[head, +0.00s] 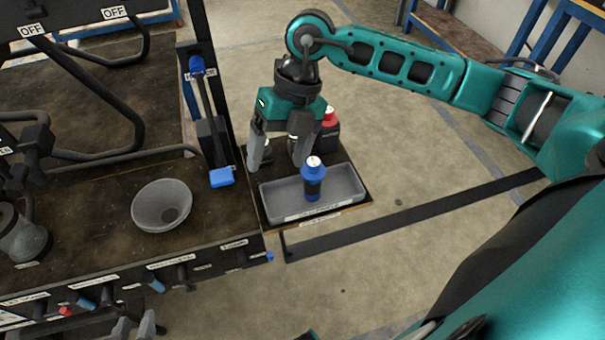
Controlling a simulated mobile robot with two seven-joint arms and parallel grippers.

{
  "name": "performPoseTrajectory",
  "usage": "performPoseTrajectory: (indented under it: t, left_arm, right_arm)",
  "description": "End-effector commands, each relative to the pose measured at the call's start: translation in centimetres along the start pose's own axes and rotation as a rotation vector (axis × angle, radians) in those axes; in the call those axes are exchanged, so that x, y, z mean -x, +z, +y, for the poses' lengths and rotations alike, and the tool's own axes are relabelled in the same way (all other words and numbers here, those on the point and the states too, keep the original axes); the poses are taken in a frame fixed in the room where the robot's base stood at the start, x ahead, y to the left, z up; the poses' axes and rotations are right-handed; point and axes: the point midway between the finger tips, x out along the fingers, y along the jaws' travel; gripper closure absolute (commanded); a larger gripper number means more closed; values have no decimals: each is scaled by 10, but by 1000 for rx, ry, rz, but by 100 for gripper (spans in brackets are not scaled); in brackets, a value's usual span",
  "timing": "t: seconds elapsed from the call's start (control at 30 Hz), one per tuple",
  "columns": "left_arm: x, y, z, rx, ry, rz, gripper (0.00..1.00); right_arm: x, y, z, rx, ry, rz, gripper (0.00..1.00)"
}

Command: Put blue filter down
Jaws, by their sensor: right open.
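The blue filter (313,184), a dark bottle-like cylinder with a blue top and base, stands upright in the grey tray (350,183) on the small side shelf. My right gripper (279,163) is open behind and to the left of the blue filter, with its fingers pointing down. The blue filter is not between the fingers. A similar cylinder with a red top (329,130) stands behind the right finger, partly hidden by it. My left gripper (136,327) shows only in part at the bottom edge, and its jaw state is unclear.
A grey bowl (161,205) sits on the dark workbench (95,235) left of the shelf. A post with blue-ended levers (221,177) stands between bowl and shelf. A whitish-topped item (266,150) is partly hidden by the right gripper's left finger. Black pipes stand at left.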

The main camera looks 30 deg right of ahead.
Motion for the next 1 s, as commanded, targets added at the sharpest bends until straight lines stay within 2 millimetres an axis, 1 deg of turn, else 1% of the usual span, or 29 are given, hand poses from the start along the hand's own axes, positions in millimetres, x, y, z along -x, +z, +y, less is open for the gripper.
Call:
performPoseTrajectory:
  t: [0.03,0.07,0.1,0.17,0.2,0.27,0.3,0.37,0.4,0.43,0.47,0.5,0.57,0.6,0.63,0.67,0.7,0.73,0.8,0.9,1.0]
  left_arm:
    - [0,0,0,1,0,0,63]
    - [0,0,0,1,0,1,63]
    - [0,0,0,1,0,1,63]
    - [0,0,1,2,1,1,63]
    - [0,0,1,2,1,1,63]
    - [0,-1,1,3,1,2,63]
    - [0,-1,1,3,1,2,63]
    - [0,-1,2,4,2,2,63]
    - [0,-1,2,4,2,3,63]
    - [0,-1,2,4,2,3,63]
    - [-1,-1,2,4,2,3,63]
    - [-1,-2,2,4,2,4,63]
    - [-1,-2,2,4,3,4,63]
    - [-1,-2,2,4,3,4,63]
    - [-1,-2,2,4,3,4,63]
    - [-1,-2,2,4,3,4,63]
    - [-1,-2,2,4,3,5,63]
    - [-1,-2,2,4,3,5,63]
    - [-1,-2,2,4,3,5,63]
    - [-1,-2,2,3,3,5,63]
    - [-1,-2,2,3,3,5,63]
  right_arm:
    - [-21,-20,35,38,176,74,21]
    - [-28,-30,56,52,292,108,21]
    - [-32,-43,84,58,454,146,21]
    - [-30,-57,122,36,696,186,21]
    - [-23,-63,143,-1,853,201,21]
    - [-10,-64,166,-88,1079,205,21]
    - [0,-61,175,-168,1219,198,21]
    - [13,-48,179,-320,1408,168,21]
    - [18,-37,175,-442,1516,139,21]
    - [20,-28,168,-542,1587,113,21]
    - [20,-19,160,-651,1648,85,21]
    - [15,-7,144,-806,1712,42,21]
    - [0,8,113,-1058,1767,-28,21]
    - [-16,15,90,-1234,1776,-73,21]
    - [-30,17,72,-1365,1768,-107,21]
    - [-45,16,53,-1493,1748,-137,21]
    - [-67,12,31,-1653,1708,-170,21]
    - [-82,6,16,-1764,1670,-190,21]
    - [-117,-12,-15,-1986,1565,-222,21]
    - [-151,-38,-41,-2195,1431,-237,21]
    - [-168,-53,-53,-2296,1351,-236,21]
